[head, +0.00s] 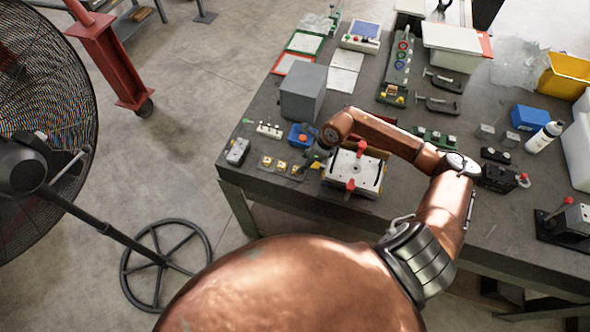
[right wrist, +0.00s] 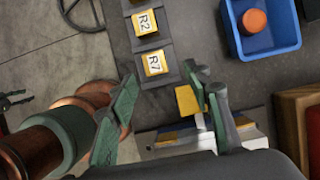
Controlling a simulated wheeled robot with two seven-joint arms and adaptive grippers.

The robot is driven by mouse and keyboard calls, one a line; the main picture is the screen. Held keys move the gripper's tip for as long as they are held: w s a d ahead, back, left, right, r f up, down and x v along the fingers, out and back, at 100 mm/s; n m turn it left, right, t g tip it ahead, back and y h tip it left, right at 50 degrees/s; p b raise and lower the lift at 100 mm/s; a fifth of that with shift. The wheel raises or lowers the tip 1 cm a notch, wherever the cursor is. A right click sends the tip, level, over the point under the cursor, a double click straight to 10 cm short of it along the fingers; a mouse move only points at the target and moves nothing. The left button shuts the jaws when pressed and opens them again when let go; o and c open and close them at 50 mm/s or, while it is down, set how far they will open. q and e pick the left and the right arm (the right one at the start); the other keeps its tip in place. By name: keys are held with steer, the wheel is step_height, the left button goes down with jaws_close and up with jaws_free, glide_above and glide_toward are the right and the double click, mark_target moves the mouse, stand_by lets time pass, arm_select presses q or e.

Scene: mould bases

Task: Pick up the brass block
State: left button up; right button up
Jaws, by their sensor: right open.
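Small brass blocks (head: 281,165) sit in a row of dark holders near the table's front left edge. In the right wrist view one block marked R7 (right wrist: 154,63) sits in its holder, and one marked R2 (right wrist: 145,23) sits beyond it. Which one the task means cannot be told. My right gripper (head: 314,156) is beside the row's right end. Its green fingers (right wrist: 160,78) are open, with R7 just beyond and between the tips, apparently untouched. A yellow piece (right wrist: 187,101) shows by the right-hand finger; what it belongs to is unclear.
A blue bin (right wrist: 262,25) with an orange round part stands close to the right of the holders. A fixture plate with red clamps (head: 354,171) lies under my right arm. A grey box (head: 303,93) stands behind. Other tools crowd the table.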

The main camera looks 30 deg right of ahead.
steer(key=shift+w+a+f, duration=0.1)
steer(key=shift+a+f, duration=0.1)
steer(key=shift+f, duration=0.15)
steer(key=x, duration=0.1)
steer(key=p+x, duration=0.1)
steer(key=x, duration=0.1)
steer(key=p+x, duration=0.1)
steer(key=shift+a+f, duration=0.1)
steer(key=shift+a, duration=0.2)
steer(key=shift+f, duration=0.35)
steer(key=shift+c, duration=0.3)
jaws_close()
